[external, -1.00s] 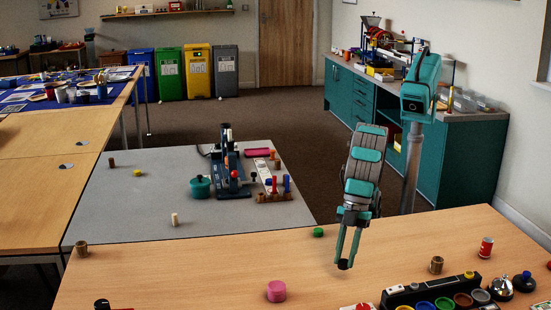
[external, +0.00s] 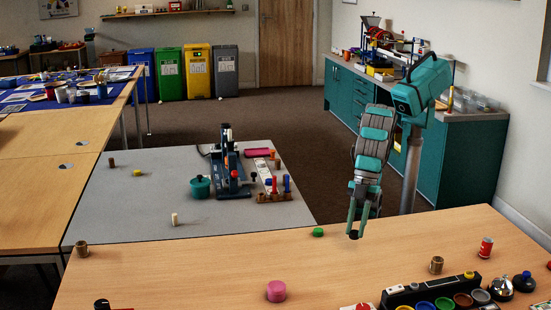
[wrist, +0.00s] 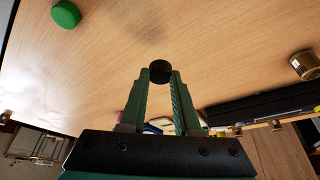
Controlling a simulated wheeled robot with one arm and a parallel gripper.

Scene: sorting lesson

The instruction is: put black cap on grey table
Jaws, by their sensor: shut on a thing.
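My gripper (external: 354,233) is shut on the black cap (external: 353,235) and holds it above the wooden table. In the wrist view the black cap (wrist: 160,71) sits between the two fingertips of my gripper (wrist: 160,76). The grey table (external: 125,218) is at the left of the external view, behind the wooden table. My gripper is to the right of the grey table.
A green cap (external: 318,232) and a pink cap (external: 276,291) are on the wooden table (external: 190,280). The grey table bears a blue machine (external: 231,165), a teal pot (external: 200,187) and a white cylinder (external: 175,219). Its front left is mostly bare.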

